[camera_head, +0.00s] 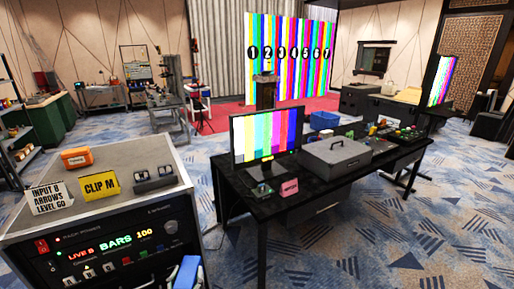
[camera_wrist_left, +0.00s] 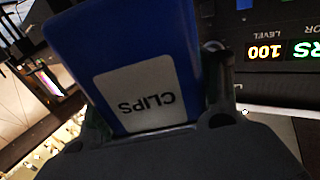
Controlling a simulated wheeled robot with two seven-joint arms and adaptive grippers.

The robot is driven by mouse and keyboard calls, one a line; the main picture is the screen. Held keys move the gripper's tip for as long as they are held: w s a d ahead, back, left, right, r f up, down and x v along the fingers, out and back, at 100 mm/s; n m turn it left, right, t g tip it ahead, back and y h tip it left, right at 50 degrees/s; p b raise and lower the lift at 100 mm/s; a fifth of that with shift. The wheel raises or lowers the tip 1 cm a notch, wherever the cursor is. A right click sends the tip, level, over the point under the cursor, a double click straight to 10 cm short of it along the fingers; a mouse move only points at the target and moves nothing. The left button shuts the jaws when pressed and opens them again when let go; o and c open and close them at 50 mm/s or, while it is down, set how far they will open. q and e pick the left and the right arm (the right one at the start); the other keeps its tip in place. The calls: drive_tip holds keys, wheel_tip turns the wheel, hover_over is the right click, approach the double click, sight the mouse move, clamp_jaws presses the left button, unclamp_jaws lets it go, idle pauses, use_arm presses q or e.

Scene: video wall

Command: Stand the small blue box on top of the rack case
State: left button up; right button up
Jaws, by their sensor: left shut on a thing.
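The small blue box (camera_head: 187,271) shows at the bottom edge of the head view, in front of the lower right of the rack case's panel. In the left wrist view the blue box (camera_wrist_left: 125,45) fills the middle, with a white label reading CLIPS upside down. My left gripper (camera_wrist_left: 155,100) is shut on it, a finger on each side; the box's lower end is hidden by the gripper. The rack case (camera_head: 120,153) stands at the left with a grey top, above and left of the held box. My right gripper is not in view.
On the case top are an orange box (camera_head: 77,158), a white card (camera_head: 48,197), a yellow CLIP M card (camera_head: 100,186) and a dark twin-part item (camera_head: 154,178). Bare top remains between and behind them. A black desk (camera_head: 225,176) with a monitor (camera_head: 266,133) stands to the right.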

use_arm(q)
drive_tip(key=shift+r, duration=0.15)
idle(0.4)
drive_tip(key=d+r+m+g+h, duration=0.1)
drive_tip(key=d+r+m+h, duration=0.1)
drive_tip(key=d+r+h, duration=0.2)
drive_tip(key=d+r+m+g+h, duration=0.1)
drive_tip(key=d+r+m+h, duration=0.2)
drive_tip(key=d+r, duration=0.3)
drive_tip(key=s+d+r+m+g+h, duration=0.1)
drive_tip(key=d+r+m+g+h, duration=0.1)
drive_tip(key=r, duration=0.9)
drive_tip(key=shift+d+r+m+h, duration=0.15)
drive_tip(key=shift+d+m+h, duration=0.1)
drive_tip(key=shift+d+h, duration=0.45)
drive_tip(key=shift+d+r+m+h, duration=0.1)
drive_tip(key=shift+d+m+h, duration=0.15)
drive_tip(key=shift+d+h, duration=0.45)
drive_tip(key=shift+d, duration=0.1)
